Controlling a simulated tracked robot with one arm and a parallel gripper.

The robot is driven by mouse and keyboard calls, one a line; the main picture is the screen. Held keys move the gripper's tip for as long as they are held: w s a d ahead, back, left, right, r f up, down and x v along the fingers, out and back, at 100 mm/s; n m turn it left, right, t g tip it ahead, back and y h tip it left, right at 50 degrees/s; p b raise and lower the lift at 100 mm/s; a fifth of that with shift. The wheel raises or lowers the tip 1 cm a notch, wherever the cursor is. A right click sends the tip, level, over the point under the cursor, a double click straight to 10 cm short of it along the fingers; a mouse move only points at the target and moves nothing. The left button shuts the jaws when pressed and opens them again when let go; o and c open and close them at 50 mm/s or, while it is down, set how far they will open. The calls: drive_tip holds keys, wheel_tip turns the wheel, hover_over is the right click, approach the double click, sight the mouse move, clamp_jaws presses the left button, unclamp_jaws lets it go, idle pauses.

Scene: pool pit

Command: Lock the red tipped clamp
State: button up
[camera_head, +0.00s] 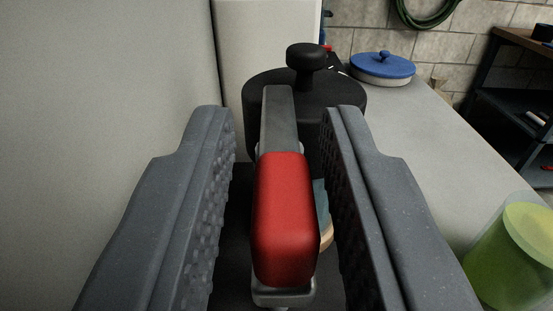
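The clamp's red tip (284,215) is in the middle of the camera view, on the end of a grey metal lever (278,118) that runs away from me toward a black lidded thing. My gripper (284,120) is open, with one ridged grey finger on each side of the red tip. A gap shows between the tip and each finger, so neither visibly touches it. The clamp's lower parts are mostly hidden under the red tip.
A black round lid with a knob (306,88) stands just beyond the clamp. A blue-lidded pot (383,68) sits farther back on the grey counter (425,130). A translucent green container (518,255) stands at right. A pale wall (110,90) is close on the left.

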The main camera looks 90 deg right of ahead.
drive_tip(key=shift+o, duration=0.6)
drive_tip(key=shift+a+f, duration=0.1)
drive_tip(key=shift+a, duration=0.2)
drive_tip(key=a+b, duration=0.2)
drive_tip(key=a, duration=1.1)
drive_tip(key=shift+w+a, duration=0.15)
